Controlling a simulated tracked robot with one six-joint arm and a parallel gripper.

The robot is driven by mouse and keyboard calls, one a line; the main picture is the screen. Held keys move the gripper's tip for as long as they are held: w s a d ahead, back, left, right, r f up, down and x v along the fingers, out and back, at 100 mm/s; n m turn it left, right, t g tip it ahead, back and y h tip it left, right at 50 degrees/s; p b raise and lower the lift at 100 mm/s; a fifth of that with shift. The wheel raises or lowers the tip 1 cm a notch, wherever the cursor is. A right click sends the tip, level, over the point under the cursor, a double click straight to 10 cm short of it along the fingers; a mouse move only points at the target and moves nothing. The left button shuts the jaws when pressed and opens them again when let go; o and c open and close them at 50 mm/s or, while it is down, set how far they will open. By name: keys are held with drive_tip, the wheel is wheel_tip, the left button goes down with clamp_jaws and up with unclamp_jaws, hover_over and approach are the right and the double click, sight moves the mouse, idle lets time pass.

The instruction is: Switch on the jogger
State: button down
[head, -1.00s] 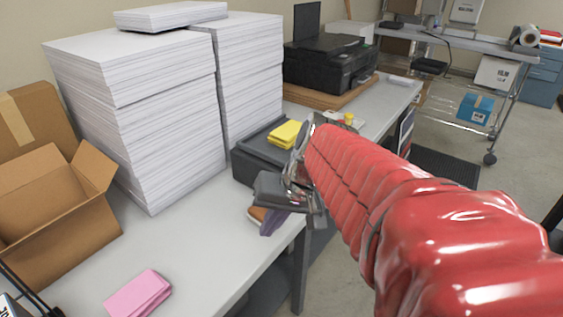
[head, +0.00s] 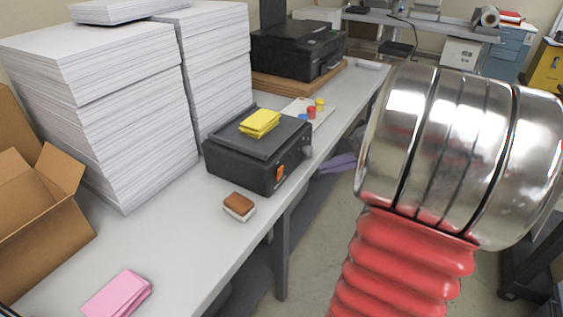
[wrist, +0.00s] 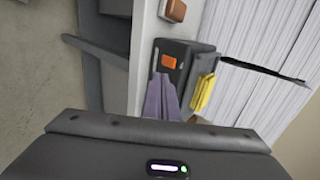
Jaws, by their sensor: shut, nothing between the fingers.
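The jogger (head: 245,155) is a black box on the table with a sloped top. An orange rocker switch (head: 280,173) is on its front face, with a round grey knob (head: 308,152) to the right. I cannot tell the switch's position. The wrist view shows the jogger (wrist: 180,52) and the orange switch (wrist: 169,62) just past my fingertips. My gripper (wrist: 162,82) has purple fingers, shut and empty, apart from the switch. In the head view its purple fingers (head: 338,163) show right of the jogger, and my arm hides the rest.
Yellow cloth (head: 260,123) lies on the jogger. A brown and white sponge (head: 239,207) sits in front of it, near the table's edge. Tall paper stacks (head: 100,110) stand left, a printer (head: 300,55) behind. Small coloured caps (head: 311,112) lie behind the jogger. Pink cloth (head: 118,294) lies in front.

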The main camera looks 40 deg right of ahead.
drive_tip(key=shift+s+d, duration=0.1)
drive_tip(key=shift+d, duration=0.2)
approach(282, 171)
drive_tip(key=x, duration=0.5)
drive_tip(key=shift+s+f, duration=0.15)
drive_tip(key=shift+w+a, duration=0.15)
drive_tip(key=shift+w, duration=0.15)
